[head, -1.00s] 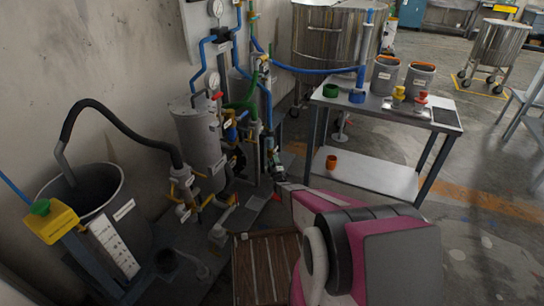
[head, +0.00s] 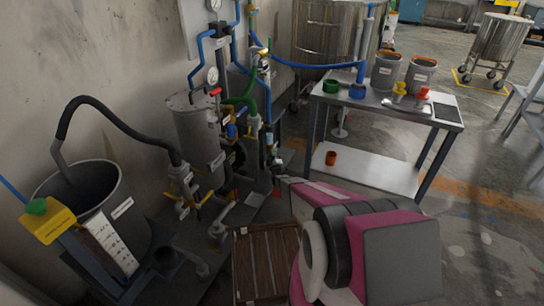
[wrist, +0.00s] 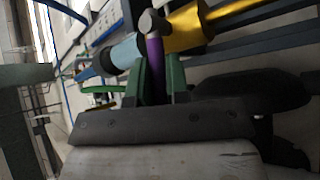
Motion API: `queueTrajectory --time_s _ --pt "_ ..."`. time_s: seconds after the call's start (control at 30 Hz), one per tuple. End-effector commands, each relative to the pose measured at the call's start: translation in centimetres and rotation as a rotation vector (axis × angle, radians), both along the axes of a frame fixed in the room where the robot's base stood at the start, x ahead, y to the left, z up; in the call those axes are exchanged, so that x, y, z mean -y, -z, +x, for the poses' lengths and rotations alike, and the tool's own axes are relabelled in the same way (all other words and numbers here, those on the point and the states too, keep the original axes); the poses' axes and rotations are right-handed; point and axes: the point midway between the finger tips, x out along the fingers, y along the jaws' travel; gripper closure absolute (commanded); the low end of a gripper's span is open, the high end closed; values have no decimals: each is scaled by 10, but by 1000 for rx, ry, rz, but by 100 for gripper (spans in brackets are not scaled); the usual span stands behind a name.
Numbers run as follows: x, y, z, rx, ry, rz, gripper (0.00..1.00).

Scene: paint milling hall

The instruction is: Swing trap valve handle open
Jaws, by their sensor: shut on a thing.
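In the wrist view, my gripper (wrist: 161,80) has its two green fingers closed around a slim purple handle (wrist: 154,62). The handle runs up between the fingers to a round grey hub (wrist: 152,22). A yellow pipe piece (wrist: 190,30) lies right of the hub and a light blue piece (wrist: 126,50) lies left of it. The lower end of the handle is hidden by the gripper. In the head view, my pink and grey arm reaches toward the pipework beside the grey tank (head: 197,130); the fingers and the purple handle cannot be made out there.
A steel cart (head: 440,126) with cans and coloured fittings stands right of the pipework. A slatted wooden crate (head: 267,262) lies on the floor by my arm. A dark bucket (head: 130,235) with a black hose (head: 120,122) is at left. Floor on the right is mostly clear.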

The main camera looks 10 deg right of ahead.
Motion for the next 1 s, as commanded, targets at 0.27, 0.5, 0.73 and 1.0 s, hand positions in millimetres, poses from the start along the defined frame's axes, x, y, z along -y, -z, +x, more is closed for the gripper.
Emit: queueTrajectory --time_s 0.27,0.5,0.73,1.0 --pt "1 -11 -1 -162 1 109 100" --pt "3 -19 2 -314 2 211 100" --pt "5 -23 5 -424 1 283 100" --pt "6 -25 7 -488 1 325 100"
